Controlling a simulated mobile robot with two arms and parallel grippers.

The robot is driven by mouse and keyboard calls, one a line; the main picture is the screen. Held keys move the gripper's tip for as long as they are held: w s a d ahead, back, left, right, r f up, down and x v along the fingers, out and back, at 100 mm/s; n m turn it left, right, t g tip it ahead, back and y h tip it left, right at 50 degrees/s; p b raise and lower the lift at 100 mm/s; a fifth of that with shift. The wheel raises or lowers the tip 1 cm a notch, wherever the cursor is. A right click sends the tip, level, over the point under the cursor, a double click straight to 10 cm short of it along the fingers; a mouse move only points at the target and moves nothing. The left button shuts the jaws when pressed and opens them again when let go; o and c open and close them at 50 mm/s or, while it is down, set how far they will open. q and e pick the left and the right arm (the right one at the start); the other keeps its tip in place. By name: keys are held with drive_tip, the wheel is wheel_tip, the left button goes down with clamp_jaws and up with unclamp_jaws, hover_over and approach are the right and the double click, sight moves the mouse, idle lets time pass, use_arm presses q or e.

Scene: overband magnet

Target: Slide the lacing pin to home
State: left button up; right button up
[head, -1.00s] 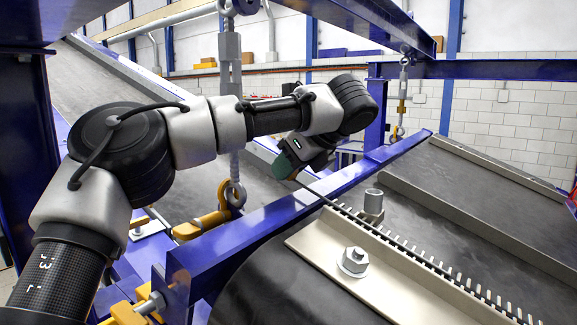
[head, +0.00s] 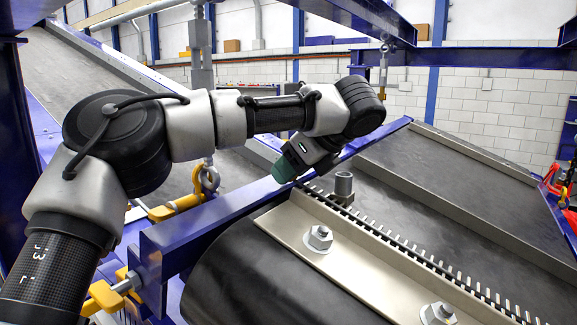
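A short dark bit of the lacing pin (head: 299,183) shows between the fingertips and the first lacing teeth. The rest of the pin runs out of sight within the lacing or is hidden by the gripper. My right gripper is not in view.
A pale metal clamp bar (head: 290,224) with large bolts lies along the lacing. A grey metal post (head: 343,184) stands close to the gripper. A blue beam (head: 215,222) runs just below the forearm. The dark belt (head: 440,172) at right is clear.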

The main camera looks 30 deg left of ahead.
use_arm(q)
drive_tip(key=shift+o, duration=0.7)
drive_tip(key=v, duration=1.1)
drive_tip(key=shift+d, duration=0.1)
